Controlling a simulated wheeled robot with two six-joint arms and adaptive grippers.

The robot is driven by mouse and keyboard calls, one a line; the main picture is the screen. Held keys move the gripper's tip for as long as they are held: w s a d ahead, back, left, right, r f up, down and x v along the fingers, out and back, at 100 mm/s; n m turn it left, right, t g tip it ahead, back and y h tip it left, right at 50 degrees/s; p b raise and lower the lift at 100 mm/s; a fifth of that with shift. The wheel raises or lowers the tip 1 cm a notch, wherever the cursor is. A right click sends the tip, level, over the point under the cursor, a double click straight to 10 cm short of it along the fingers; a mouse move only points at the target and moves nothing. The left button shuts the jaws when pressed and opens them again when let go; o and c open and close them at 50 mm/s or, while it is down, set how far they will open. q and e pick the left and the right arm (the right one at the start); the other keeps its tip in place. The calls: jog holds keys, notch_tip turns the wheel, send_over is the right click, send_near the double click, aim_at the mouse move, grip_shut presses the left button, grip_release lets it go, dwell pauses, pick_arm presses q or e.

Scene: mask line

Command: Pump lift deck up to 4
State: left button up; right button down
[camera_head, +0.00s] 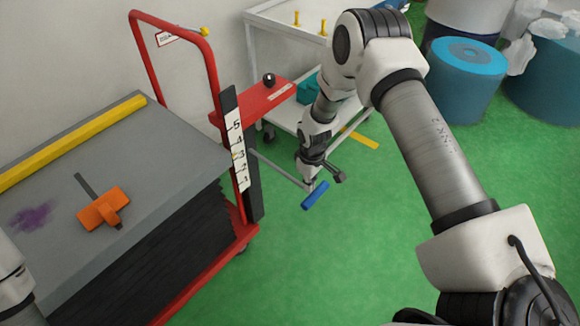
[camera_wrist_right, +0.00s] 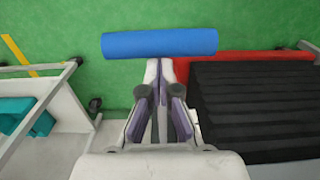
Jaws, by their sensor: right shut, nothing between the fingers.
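The lift cart has a grey deck (camera_head: 150,145) over black bellows (camera_head: 150,255) and a red frame. A white scale (camera_head: 238,155) numbered 1 to 5 stands at the deck's right corner; a small yellowish mark shows near 3. A blue pedal bar (camera_head: 315,195) sits low on a rod right of the cart. My right gripper (camera_head: 309,182) points down just by it, shut and empty. In the right wrist view its fingertips (camera_wrist_right: 160,64) meet the near edge of the blue pedal (camera_wrist_right: 160,43); I cannot tell whether they touch. Only part of my left arm shows at the left edge.
An orange tool (camera_head: 103,208) and a yellow bar (camera_head: 70,142) lie on the deck. A red shelf with a black knob (camera_head: 268,79) juts from the cart. A white trolley (camera_head: 275,18) stands behind, with blue drums (camera_head: 462,80) at back right. Green floor (camera_head: 340,270) is clear in front.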

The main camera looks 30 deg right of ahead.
jog(key=shift+f+b, duration=1.3)
jog(key=shift+f, duration=0.7)
jog(key=shift+r, duration=0.2)
jog(key=shift+r+p, duration=0.15)
jog(key=shift+p, duration=0.15)
notch_tip(320, 180, up, 15)
jog(key=s+p, duration=0.2)
jog(key=p, duration=1.1)
jog(key=shift+w+f+b, duration=0.3)
jog(key=shift+f+b, duration=0.95)
jog(key=shift+f, duration=0.4)
jog(key=shift+w+f+b, duration=0.35)
jog(key=shift+f+b, duration=0.9)
jog(key=shift+f, duration=0.35)
jog(key=shift+w+f+b, duration=0.3)
jog(key=shift+f+b, duration=0.95)
jog(key=shift+f, duration=0.4)
jog(key=shift+r, duration=0.25)
